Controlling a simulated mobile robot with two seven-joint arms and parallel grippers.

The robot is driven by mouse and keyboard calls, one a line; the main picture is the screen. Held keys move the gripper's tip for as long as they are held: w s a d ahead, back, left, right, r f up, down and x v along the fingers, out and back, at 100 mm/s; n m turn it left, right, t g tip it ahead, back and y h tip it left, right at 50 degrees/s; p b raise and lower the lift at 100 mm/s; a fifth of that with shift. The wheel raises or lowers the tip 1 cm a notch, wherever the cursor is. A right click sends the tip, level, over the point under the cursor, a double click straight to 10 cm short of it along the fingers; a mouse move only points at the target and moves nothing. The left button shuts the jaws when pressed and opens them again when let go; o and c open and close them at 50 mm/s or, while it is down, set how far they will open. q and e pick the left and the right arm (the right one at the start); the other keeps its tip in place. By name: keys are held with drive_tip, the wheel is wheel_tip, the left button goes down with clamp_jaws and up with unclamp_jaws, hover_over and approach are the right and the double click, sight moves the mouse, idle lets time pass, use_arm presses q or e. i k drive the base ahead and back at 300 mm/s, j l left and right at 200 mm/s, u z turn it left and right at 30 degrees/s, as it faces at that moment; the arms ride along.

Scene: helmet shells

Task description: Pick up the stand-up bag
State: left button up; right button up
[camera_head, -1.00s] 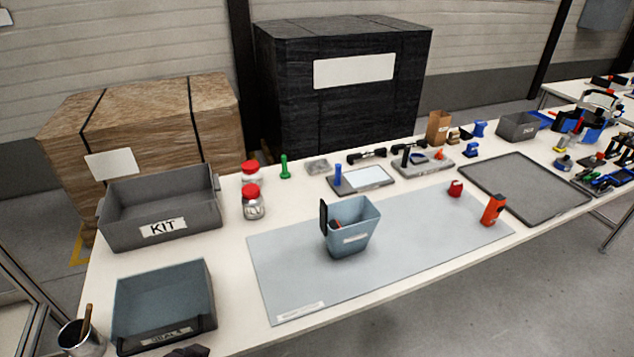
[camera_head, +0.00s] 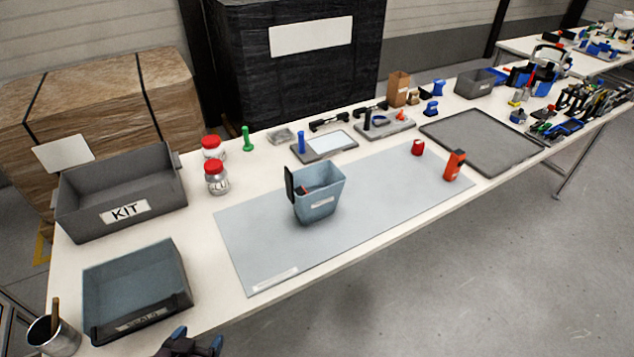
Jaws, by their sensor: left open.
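A brown stand-up bag (camera_head: 398,89) stands upright at the back of the table, right of the middle of the picture. Small tan and blue items are close beside it on the right. My left gripper (camera_head: 192,346) shows only partly at the bottom edge, in front of the table's near edge. It is open and far from the bag, with nothing visible in it. My right gripper is not in view.
A blue-grey bin (camera_head: 319,203) stands on the grey mat (camera_head: 390,195). The KIT box (camera_head: 122,212) and a lower grey tray (camera_head: 137,322) are at left. Two red-lidded jars (camera_head: 216,184) stand behind the mat. An orange device (camera_head: 454,165) is at the mat's right end.

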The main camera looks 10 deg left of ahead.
sight(324, 182)
drive_tip(key=j+u, duration=0.5)
drive_tip(key=u, duration=0.2)
drive_tip(key=j+u, duration=0.35)
drive_tip(key=l, duration=0.1)
